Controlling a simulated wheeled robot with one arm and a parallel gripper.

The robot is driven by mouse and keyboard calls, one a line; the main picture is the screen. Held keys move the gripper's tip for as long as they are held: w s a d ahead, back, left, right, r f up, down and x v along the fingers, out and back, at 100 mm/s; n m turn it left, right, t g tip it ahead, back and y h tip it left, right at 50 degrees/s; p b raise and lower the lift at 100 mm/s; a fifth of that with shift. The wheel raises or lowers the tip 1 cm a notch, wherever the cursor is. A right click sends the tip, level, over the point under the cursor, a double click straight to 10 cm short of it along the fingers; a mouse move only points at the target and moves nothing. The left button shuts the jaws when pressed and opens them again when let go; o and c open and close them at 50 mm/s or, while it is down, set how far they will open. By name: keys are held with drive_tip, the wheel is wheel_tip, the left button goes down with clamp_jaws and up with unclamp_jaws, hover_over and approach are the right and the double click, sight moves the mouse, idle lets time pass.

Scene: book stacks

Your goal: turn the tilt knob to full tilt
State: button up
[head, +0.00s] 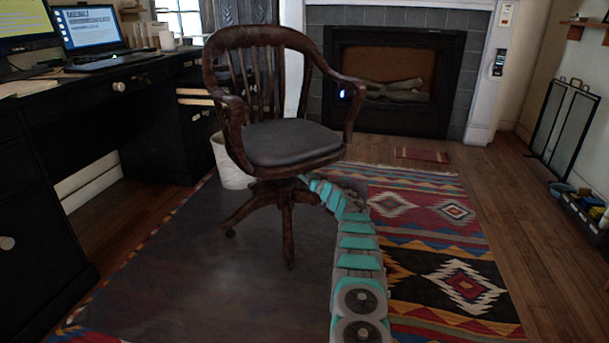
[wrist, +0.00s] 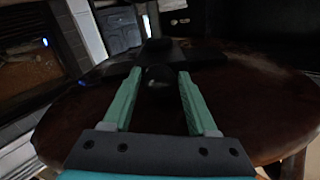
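The wooden swivel chair (head: 275,150) stands upright on the rug, with a dark cushioned seat and a pedestal base. My arm reaches to the space under the seat; my gripper itself is hidden in the head view. In the wrist view, the brown underside of the seat (wrist: 255,95) fills much of the picture, with a dark metal bracket (wrist: 205,56) on it. A dark, rounded tilt knob (wrist: 159,73) shows between the fingertips. My gripper (wrist: 160,75) is open, its two teal fingers on either side of the knob, with gaps visible. Contact cannot be told.
A black desk (head: 120,92) with screens stands at the left. A white bin (head: 231,165) is behind the chair. A fireplace (head: 393,85) is at the back. The patterned rug (head: 440,240) is clear to the right; a fire screen (head: 563,128) stands at far right.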

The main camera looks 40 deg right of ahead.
clamp_jaws()
drive_tip(key=shift+n, duration=0.3)
drive_tip(key=shift+d+r+n+p, duration=0.1)
drive_tip(key=shift+n+p, duration=0.05)
drive_tip(key=shift+n, duration=2.75)
drive_tip(key=shift+d+n+p, duration=0.1)
drive_tip(key=shift+n+p, duration=0.05)
drive_tip(key=shift+n, duration=2.75)
drive_tip(key=shift+n, duration=0.3)
